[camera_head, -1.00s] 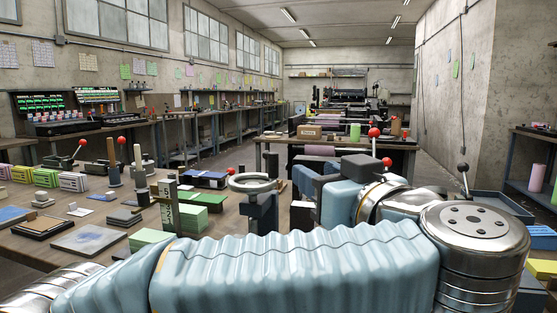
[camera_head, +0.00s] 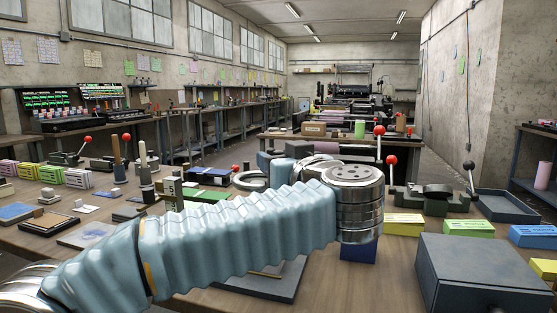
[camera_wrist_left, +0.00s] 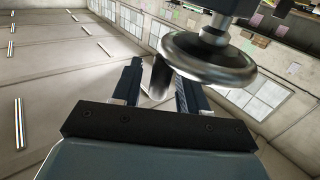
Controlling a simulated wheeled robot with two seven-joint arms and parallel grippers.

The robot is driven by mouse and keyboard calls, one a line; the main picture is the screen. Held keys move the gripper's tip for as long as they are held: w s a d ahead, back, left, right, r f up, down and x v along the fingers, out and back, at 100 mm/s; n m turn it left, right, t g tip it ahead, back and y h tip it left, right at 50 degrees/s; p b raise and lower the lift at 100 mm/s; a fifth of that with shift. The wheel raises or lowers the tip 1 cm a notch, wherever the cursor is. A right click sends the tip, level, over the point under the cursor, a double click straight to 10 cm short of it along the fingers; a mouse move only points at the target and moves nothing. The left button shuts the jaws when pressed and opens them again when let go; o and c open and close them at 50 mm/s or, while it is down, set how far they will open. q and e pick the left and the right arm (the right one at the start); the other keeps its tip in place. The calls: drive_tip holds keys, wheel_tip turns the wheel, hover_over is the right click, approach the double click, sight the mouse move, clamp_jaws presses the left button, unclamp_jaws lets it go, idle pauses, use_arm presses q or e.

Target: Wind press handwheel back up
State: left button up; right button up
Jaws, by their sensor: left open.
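In the left wrist view the wheel (camera_wrist_left: 208,60) is a polished metal disc with a hub, close to the right-hand finger. My left gripper (camera_wrist_left: 158,74) is open, with its fingers apart. A dark, rounded piece (camera_wrist_left: 157,80) shows between the fingers; I cannot tell whether it belongs to the wheel or touches a finger. My right gripper is in neither view.
A grey box (camera_head: 485,272) stands at the front right. An empty tray (camera_head: 508,206), a yellow block (camera_head: 404,225) and a red-knobbed lever (camera_head: 391,160) lie right of my arm. Stamps and coloured blocks (camera_head: 80,178) crowd the left. Bare wood shows at the front middle.

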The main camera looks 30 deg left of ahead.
use_arm(q)
clamp_jaws()
idle(0.3)
